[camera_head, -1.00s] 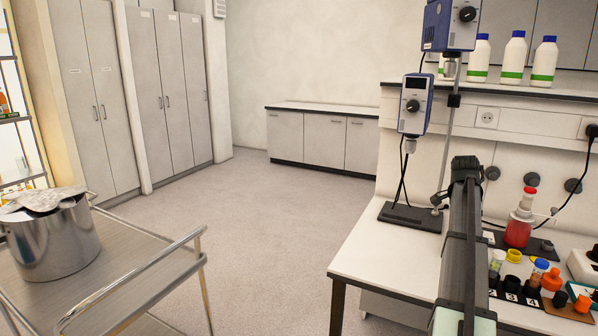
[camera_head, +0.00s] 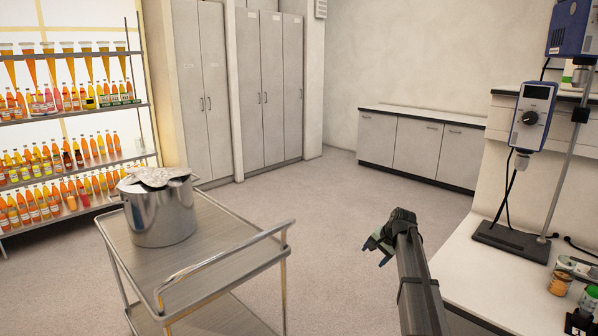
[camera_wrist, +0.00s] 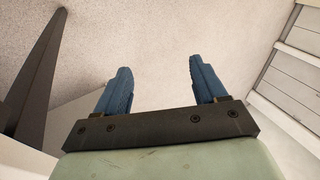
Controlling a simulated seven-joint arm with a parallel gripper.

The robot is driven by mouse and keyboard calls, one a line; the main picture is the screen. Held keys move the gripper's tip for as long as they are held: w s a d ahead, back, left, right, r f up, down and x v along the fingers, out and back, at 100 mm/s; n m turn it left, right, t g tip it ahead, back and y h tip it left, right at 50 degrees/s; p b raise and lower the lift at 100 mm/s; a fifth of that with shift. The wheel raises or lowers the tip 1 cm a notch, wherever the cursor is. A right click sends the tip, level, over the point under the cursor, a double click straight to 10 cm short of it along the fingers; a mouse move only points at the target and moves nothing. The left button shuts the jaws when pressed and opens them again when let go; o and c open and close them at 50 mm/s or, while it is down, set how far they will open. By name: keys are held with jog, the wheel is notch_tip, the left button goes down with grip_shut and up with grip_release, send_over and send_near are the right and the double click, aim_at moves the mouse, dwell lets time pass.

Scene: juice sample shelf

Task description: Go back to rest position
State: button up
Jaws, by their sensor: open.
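My gripper (camera_head: 376,246) is at the end of my dark arm, left of the lab bench (camera_head: 468,262), over the open floor between the bench and the steel cart. In the wrist view my gripper (camera_wrist: 158,85) shows two blue fingers set well apart, with nothing between them. Behind the fingers are pale speckled floor and, on the right, light cabinet fronts.
A steel cart (camera_head: 205,255) with a foil-covered pot (camera_head: 160,215) stands left of my arm. A shelf of juice bottles (camera_head: 70,160) is at the far left. A stirrer stand (camera_head: 510,243) and small jars (camera_head: 560,282) are on the bench. The floor (camera_head: 310,205) ahead is clear.

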jog(key=s+a+f+n+g+h, duration=0.1)
jog(key=s+a+f+n+g, duration=0.15)
jog(key=s+f, duration=1.3)
jog(key=s+a+f+n+g, duration=0.1)
jog(key=s+f+g, duration=0.3)
jog(key=s+f, duration=1.1)
jog(key=s+a+f+n+g, duration=0.1)
jog(key=s+f, duration=0.4)
jog(key=s, duration=0.6)
jog(key=s+a+f+n+g+h, duration=0.1)
jog(key=s+f, duration=0.4)
jog(key=s, duration=0.6)
jog(key=s+a+f+n+g, duration=0.3)
jog(key=s+f, duration=0.3)
jog(key=s, duration=0.5)
jog(key=shift+s+a+h, duration=0.25)
jog(key=shift+a+h, duration=0.05)
jog(key=shift+a, duration=0.35)
